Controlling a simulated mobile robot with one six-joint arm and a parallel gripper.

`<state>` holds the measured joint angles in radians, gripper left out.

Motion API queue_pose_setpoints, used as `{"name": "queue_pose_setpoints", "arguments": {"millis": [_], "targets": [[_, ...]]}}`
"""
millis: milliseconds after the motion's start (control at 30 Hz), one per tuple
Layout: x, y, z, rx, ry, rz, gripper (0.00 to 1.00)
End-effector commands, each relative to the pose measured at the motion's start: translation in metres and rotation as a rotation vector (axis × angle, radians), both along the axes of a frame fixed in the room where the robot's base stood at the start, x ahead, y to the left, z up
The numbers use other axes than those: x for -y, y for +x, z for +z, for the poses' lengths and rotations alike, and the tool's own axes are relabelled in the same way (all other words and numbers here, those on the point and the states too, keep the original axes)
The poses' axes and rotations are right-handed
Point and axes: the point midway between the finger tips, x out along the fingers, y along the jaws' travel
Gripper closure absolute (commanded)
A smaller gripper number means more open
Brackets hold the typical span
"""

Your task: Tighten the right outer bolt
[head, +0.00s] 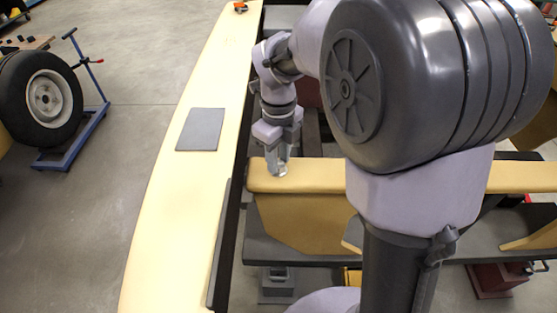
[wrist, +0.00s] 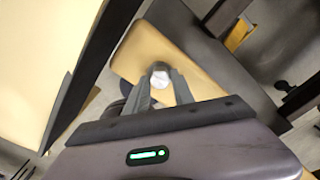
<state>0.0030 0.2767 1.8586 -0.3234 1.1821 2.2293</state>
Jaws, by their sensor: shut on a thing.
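My gripper (head: 276,168) points down at the left end of a yellow beam (head: 316,175). In the wrist view my gripper (wrist: 160,88) has its two fingers closed on a pale, round bolt head (wrist: 160,78). The bolt head (head: 282,170) also shows as a small silvery spot at the fingertips in the head view. It sits at the beam's top face (wrist: 192,60); how far it stands out from the beam cannot be told. Other bolts are not visible; my arm covers the middle of the beam.
A long yellow panel (head: 175,200) with a grey pad (head: 200,129) lies left of the beam, across a dark gap. An orange object (head: 240,7) rests at its far end. A wheel on a blue stand (head: 70,140) is at the far left. Grey floor is clear between.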

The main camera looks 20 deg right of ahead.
Motion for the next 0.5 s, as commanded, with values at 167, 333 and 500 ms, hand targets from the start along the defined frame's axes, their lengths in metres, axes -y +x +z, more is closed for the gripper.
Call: {"name": "queue_pose_setpoints", "arguments": {"millis": [167,333,500], "targets": [[0.0,0.0018,0.0015,0.007,0.0,-0.086,1.0],[0.0,0.0016,0.0019,0.007,0.0,-0.138,1.0],[0.0002,0.0017,0.0023,0.007,0.0,-0.161,1.0]]}}
